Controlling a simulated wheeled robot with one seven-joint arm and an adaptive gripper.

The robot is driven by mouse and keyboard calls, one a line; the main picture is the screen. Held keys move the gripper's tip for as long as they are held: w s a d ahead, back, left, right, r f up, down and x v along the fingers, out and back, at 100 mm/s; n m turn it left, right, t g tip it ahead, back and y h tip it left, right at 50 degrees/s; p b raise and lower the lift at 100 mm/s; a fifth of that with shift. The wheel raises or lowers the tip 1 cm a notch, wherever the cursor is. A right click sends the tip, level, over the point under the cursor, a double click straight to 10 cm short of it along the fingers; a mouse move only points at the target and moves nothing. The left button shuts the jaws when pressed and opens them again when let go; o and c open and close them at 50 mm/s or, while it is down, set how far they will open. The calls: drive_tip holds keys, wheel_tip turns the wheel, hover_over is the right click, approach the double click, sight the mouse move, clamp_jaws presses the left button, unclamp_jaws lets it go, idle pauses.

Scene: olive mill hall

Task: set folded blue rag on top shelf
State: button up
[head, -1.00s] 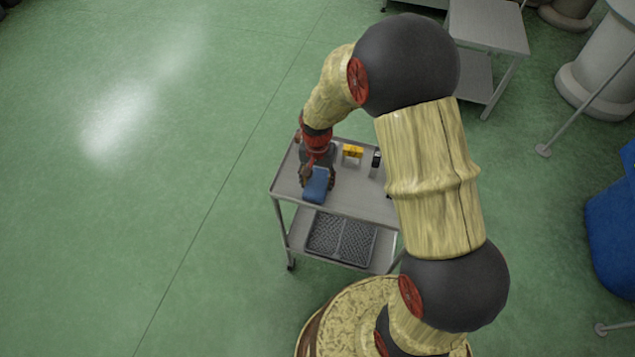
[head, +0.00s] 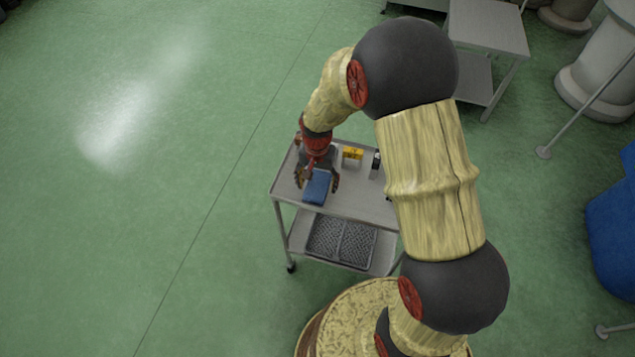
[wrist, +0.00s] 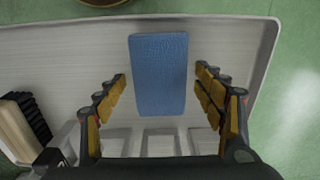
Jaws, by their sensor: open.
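The folded blue rag (head: 317,187) lies flat on the top shelf (head: 350,202) of a metal cart, near its front left part. In the wrist view the rag (wrist: 158,75) sits upright in the picture between the two rows of finger pads. My gripper (head: 318,178) is open over the rag. In the wrist view my gripper (wrist: 163,90) has its fingers spread wide, with a gap between the pads and the rag on both sides.
A yellow object (head: 352,153) and a dark object (head: 376,163) stand on the top shelf to the right. A brush-like item (wrist: 25,125) shows at left in the wrist view. Green floor is clear at left.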

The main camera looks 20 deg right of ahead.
wheel_tip(320, 180, up, 12)
drive_tip(key=p, duration=0.4)
wheel_tip(320, 180, up, 16)
drive_tip(key=n+t, duration=0.3)
hover_over(317, 185)
drive_tip(key=s, duration=0.8)
drive_tip(key=s+r+n+t, duration=0.2)
drive_tip(key=s+r+n, duration=0.2)
drive_tip(key=s+r, duration=0.4)
drive_tip(key=s, duration=0.5)
drive_tip(key=shift+s+d+t, duration=0.3)
drive_tip(key=shift+d, duration=0.05)
